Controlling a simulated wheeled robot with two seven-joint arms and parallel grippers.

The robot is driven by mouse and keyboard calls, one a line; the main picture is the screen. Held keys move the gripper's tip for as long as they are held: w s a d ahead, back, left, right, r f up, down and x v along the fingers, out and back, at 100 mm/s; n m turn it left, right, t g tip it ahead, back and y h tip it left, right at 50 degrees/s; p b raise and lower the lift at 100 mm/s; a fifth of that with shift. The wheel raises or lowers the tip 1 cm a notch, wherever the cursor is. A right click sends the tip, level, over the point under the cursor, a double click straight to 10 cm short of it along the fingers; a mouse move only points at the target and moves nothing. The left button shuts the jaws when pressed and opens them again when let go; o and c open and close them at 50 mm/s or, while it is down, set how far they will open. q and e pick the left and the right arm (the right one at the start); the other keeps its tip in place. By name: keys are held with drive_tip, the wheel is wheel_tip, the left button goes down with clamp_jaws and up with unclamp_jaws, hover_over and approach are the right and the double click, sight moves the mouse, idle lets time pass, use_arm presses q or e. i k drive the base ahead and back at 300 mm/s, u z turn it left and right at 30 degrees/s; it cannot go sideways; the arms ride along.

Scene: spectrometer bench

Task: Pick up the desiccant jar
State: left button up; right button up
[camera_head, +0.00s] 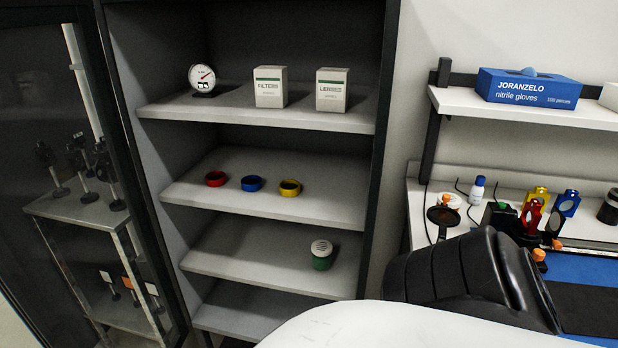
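The desiccant jar (321,256) appears to be the small green jar with a pale, perforated lid. It stands upright on a lower cabinet shelf (240,268), right of the middle, with bare shelf around it. Neither gripper shows in the head view. A black and white arm part of mine fills the lower right, in front of the bench and apart from the jar in the picture.
Shelves above hold red (216,179), blue (252,183) and yellow (290,188) rings, a dial gauge (202,78) and two boxes (270,87). A glass door (60,130) stands left. The bench (590,232) at right is crowded with small optics and bottles.

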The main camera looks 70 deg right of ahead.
sight(322, 248)
drive_tip(key=z, duration=0.75)
drive_tip(key=i, duration=0.8)
drive_tip(key=z, duration=0.9)
